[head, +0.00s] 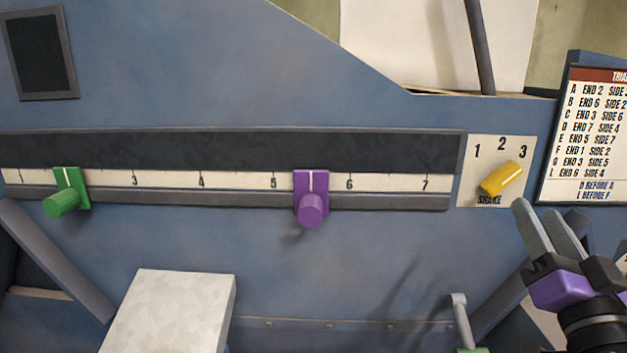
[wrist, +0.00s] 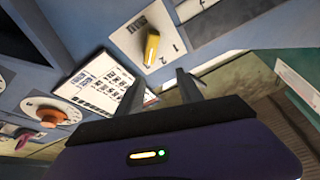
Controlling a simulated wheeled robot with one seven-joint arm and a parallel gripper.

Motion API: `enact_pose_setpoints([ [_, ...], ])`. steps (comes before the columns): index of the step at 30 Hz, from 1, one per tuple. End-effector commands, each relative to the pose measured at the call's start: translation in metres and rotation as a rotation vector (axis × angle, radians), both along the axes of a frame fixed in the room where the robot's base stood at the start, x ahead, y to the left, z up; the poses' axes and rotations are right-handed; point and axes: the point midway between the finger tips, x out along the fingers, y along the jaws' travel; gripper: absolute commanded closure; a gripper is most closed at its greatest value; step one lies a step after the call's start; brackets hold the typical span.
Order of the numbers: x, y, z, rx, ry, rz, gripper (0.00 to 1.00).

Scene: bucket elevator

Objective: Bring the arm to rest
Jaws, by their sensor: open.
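My gripper (head: 540,228) is at the right of the head view, its two grey fingers pointing up and left. It is just below and right of the yellow SHAKE knob (head: 501,178), apart from it as far as I can tell. In the wrist view the gripper (wrist: 158,92) is open with nothing between its fingers, and the yellow knob (wrist: 151,48) shows beyond the fingertips on its white plate. The knob's marks are 1, 2 and 3. My wrist and arm leave the head view at the lower right.
A slide scale (head: 220,200) carries a green slider (head: 68,190) near 2 and a purple slider (head: 311,198) between 5 and 6. A printed chart (head: 590,135) stands right of the knob. A pale block (head: 170,310) and a green-based lever (head: 461,318) are below. An orange dial (wrist: 52,116) is at left in the wrist view.

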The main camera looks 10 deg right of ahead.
Motion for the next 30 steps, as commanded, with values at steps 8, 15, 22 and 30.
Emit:
enact_pose_setpoints([
  [8,-0.032,0.053,-0.089,-0.152,0.091,0.016,0.56],
  [15,-0.077,0.099,-0.157,-0.242,0.180,0.064,0.56],
  [22,-0.134,0.141,-0.214,-0.292,0.288,0.134,0.56],
  [30,-0.214,0.182,-0.274,-0.288,0.466,0.239,0.56],
])
